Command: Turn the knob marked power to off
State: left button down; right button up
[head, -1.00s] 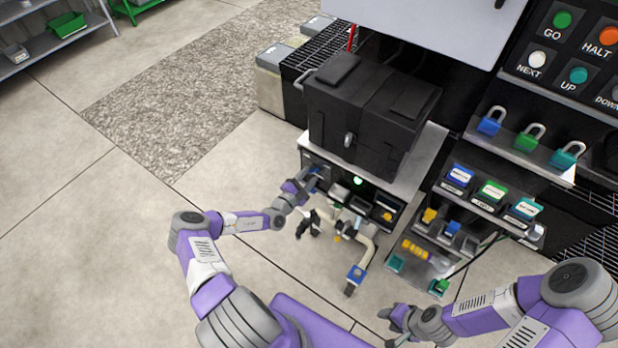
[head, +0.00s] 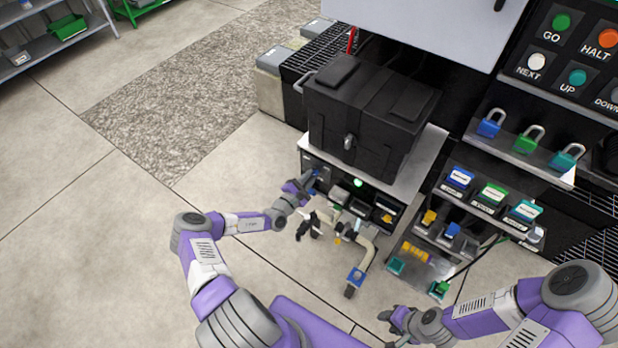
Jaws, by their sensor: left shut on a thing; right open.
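My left gripper (head: 310,185) is at the left end of the panel front under the black case. It is shut on a small blue knob (head: 319,172), which is mostly hidden by the fingers. The lettering on this panel is too small to read, so I cannot tell the knob's mark or its setting from here. My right gripper (head: 391,327) is open and empty, low at the bottom of the view and apart from the panel.
A black case (head: 365,115) stands on the metal top above the panel. A lit green lamp (head: 358,183) is right of the knob. Padlocks (head: 490,125) and labelled boxes fill shelves at right. Floor at left is clear.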

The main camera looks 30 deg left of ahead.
pick_arm(q)
jog(key=n+p, duration=0.3)
jog(key=n, duration=0.4)
jog(key=shift+d, duration=0.1)
jog(key=n, duration=1)
jog(key=shift+d, duration=0.1)
jog(key=shift+n, duration=0.5)
jog(key=c, duration=1.1)
grip_release()
jog(key=shift+s, duration=0.1)
jog(key=s+p, duration=0.1)
jog(key=s, duration=0.6)
jog(key=shift+s+a+p, duration=0.25)
jog(key=shift+a+p, duration=0.05)
